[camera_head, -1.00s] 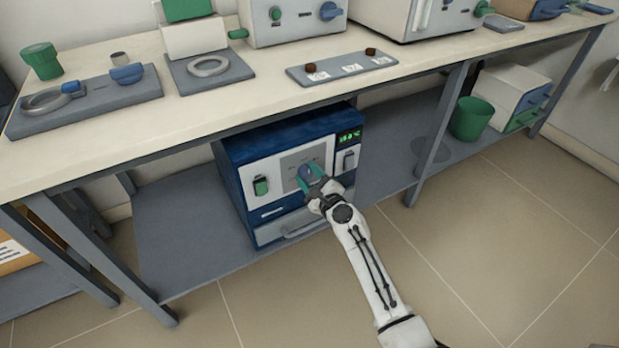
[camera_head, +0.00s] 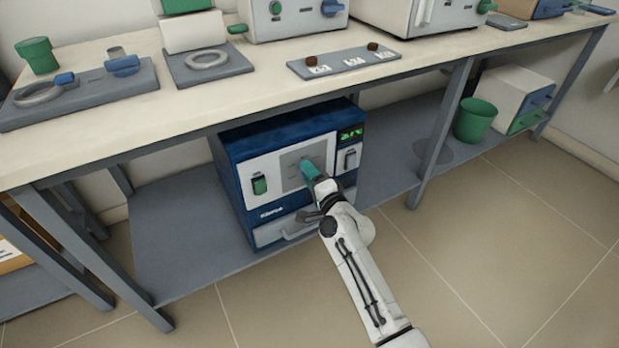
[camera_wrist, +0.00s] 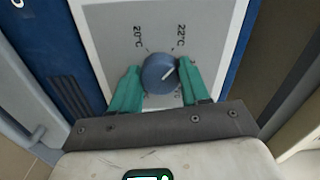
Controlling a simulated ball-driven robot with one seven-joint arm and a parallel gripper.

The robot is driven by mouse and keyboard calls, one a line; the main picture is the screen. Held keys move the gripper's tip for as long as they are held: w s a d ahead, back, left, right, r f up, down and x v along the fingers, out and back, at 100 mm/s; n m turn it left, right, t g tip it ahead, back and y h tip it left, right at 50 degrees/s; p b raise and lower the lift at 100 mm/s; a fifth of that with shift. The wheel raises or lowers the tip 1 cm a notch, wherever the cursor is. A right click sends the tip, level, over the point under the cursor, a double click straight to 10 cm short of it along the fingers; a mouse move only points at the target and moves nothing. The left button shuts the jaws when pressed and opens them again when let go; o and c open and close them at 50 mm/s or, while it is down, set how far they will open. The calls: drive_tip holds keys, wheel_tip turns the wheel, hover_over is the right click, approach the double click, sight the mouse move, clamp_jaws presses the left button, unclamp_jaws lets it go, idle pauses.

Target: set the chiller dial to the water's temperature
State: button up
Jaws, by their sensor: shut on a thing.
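The chiller (camera_head: 270,150) is a blue box with a pale front on the shelf under the bench. Its round blue dial (camera_wrist: 158,72) sits on a grey plate, with labels 20°C at upper left and 22°C at upper right. The white pointer aims to the upper right, near the 22°C side and a little clockwise of that label. My gripper (camera_head: 309,171) is at the dial, its green fingers shut on the dial's left and right sides in the wrist view (camera_wrist: 156,82). Lower labels are partly hidden by the fingers. The green display (camera_head: 350,134) is too small to read surely.
A green switch (camera_head: 259,185) is left of the dial plate, and another switch (camera_head: 350,158) is right of it. The bench top (camera_head: 270,100) overhangs the chiller. A bench leg (camera_head: 440,135) and green bucket (camera_head: 474,120) stand to the right. The floor in front is clear.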

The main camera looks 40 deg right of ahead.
drive_tip(key=shift+d+f+n+b, duration=0.15)
drive_tip(key=shift+n+b, duration=1.7)
drive_tip(key=shift+n, duration=1.6)
drive_tip(key=shift+a+f+n+b, duration=0.15)
drive_tip(key=shift+n+b, duration=1.65)
drive_tip(key=shift+n, duration=1.65)
drive_tip(key=shift+d, duration=0.1)
drive_tip(key=o, duration=1.1)
drive_tip(key=shift+r, duration=0.1)
drive_tip(key=shift+c, duration=0.2)
drive_tip(key=p+v, duration=0.3)
drive_tip(key=v, duration=0.8)
drive_tip(key=shift+w, duration=0.1)
